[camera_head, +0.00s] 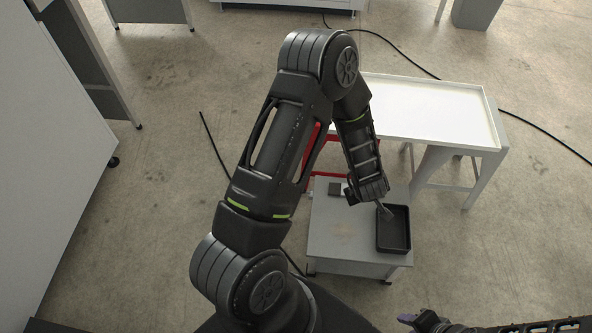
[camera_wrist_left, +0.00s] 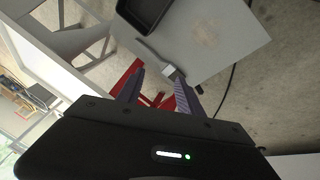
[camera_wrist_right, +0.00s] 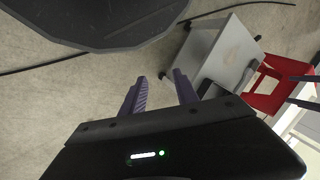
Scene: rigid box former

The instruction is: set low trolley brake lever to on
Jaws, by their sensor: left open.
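The low trolley (camera_head: 340,256) is a grey cart with a flat top, below my left arm. A grey bar that looks like its brake lever (camera_wrist_left: 154,52) runs at a slant along the trolley's edge, with a pale block (camera_wrist_left: 172,72) at its lower end. The bar seems to show in the head view (camera_head: 384,210), beside the hand. My left gripper (camera_wrist_left: 160,90) is open above that edge, with the bar ahead of its fingers; contact cannot be told. My right gripper (camera_wrist_right: 160,85) is open and empty, away from the trolley; it also shows in the head view (camera_head: 425,318). The lever's setting is unclear.
A black tray (camera_head: 394,230) sits on the trolley's right side. A red frame (camera_head: 313,165) stands behind the trolley, partly hidden by my left arm. A white table (camera_head: 430,110) stands at the back right. A black cable (camera_head: 540,128) lies on the floor.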

